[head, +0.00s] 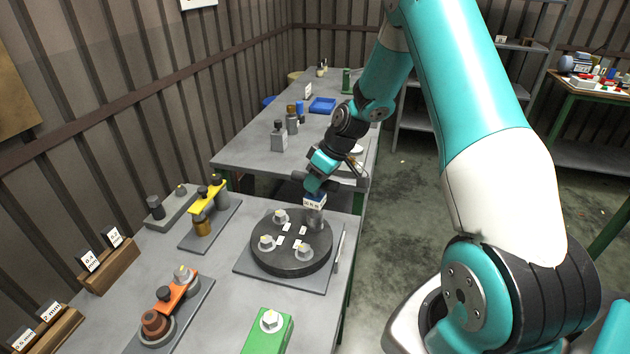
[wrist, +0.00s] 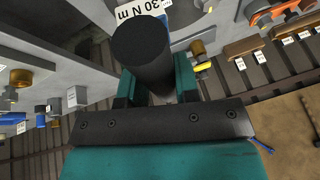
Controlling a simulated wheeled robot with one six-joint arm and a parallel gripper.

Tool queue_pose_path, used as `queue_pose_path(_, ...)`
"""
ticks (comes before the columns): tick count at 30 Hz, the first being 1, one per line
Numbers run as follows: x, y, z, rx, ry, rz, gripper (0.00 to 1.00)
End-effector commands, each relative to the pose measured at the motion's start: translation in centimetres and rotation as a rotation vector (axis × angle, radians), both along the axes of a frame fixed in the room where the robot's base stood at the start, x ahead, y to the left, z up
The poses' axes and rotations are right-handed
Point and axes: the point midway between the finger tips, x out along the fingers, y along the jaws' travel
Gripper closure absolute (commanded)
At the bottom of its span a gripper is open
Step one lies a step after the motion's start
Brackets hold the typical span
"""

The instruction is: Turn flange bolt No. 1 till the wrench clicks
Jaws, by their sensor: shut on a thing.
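The dark round flange (head: 262,262) lies on a grey square plate on the near bench. Three pale bolts show on it: at the back left (head: 280,217), the left (head: 267,243) and the front (head: 304,253). My gripper (head: 316,188) is above the flange's back right and shut on the torque wrench. The wrench's white label (head: 315,203) reads 30 N m in the wrist view. A grey cylinder (head: 316,221) stands below it at the flange's back right edge; any bolt under it is hidden. In the wrist view, the fingers (wrist: 157,88) grip the dark cylindrical handle (wrist: 142,50). The bolt numbers are too small to read.
A thin rod (head: 340,243) lies right of the flange. An orange tool (head: 178,291) and a yellow tool (head: 211,195) stand left, a green block (head: 266,333) in front. Wooden label holders (head: 110,267) line the left edge. A second bench (head: 250,150) stands behind.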

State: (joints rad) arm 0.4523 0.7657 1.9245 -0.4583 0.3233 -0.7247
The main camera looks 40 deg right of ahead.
Motion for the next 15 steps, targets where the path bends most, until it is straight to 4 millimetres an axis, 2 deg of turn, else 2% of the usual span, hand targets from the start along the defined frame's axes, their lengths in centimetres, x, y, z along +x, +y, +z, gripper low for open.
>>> queue_pose_path(15, 0.1, 0.0, -1.5, 0.000, -0.002, 0.000, 1.00)
